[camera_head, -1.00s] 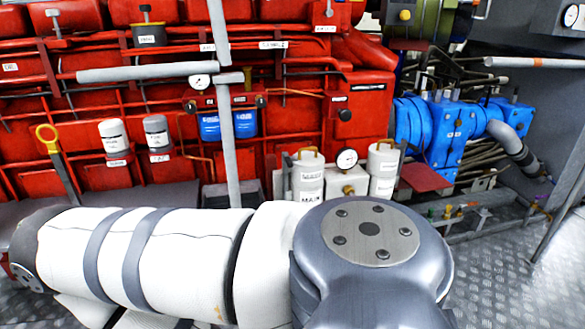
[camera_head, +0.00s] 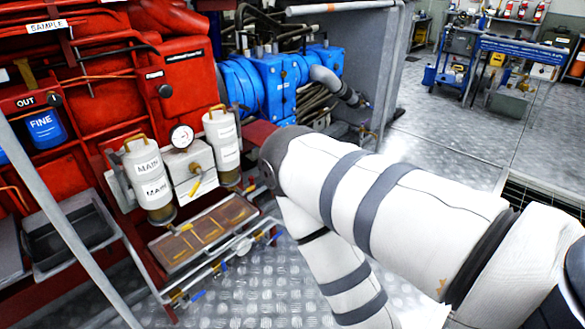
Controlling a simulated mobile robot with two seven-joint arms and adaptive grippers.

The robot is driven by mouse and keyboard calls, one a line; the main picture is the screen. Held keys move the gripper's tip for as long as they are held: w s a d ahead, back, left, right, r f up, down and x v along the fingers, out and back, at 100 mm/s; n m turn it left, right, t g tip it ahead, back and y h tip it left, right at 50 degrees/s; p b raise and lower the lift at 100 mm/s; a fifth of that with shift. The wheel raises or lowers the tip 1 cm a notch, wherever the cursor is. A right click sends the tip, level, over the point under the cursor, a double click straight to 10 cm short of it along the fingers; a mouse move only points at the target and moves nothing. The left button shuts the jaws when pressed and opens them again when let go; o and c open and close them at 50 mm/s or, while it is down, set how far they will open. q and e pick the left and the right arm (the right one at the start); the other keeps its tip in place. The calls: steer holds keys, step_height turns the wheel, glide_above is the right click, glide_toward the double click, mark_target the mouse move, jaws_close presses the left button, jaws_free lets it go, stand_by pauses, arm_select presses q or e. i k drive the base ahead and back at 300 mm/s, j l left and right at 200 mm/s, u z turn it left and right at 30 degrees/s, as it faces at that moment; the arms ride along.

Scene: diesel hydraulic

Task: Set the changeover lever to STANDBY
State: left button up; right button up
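The duplex filter unit stands at the left of centre, with two white canisters. The near canister (camera_head: 148,178) is marked MAIN, and the far canister (camera_head: 222,143) has a label I cannot read. Between them is a pale block (camera_head: 187,166) with a round gauge (camera_head: 181,138) above. A small yellow handle (camera_head: 195,186) on the block's front looks like the changeover lever. Its exact setting and any STANDBY mark are too small to read. One of my arms, in white sleeves, comes in from the right and reaches toward the unit. Neither gripper is in view.
A drip tray (camera_head: 203,232) and small valves lie below the canisters. A grey slanted rail (camera_head: 62,225) crosses the left foreground. The blue pump (camera_head: 275,82) is behind. Open floor (camera_head: 430,128) lies to the right, before a blue workbench (camera_head: 520,48).

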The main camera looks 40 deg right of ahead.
mark_target(203, 174)
steer(key=z, duration=0.55)
steer(key=i+l+z, duration=0.1)
steer(key=i+l, duration=0.35)
steer(key=l, duration=0.2)
steer(key=i+l+z, duration=0.15)
steer(key=i+l, duration=0.35)
steer(key=l, duration=0.15)
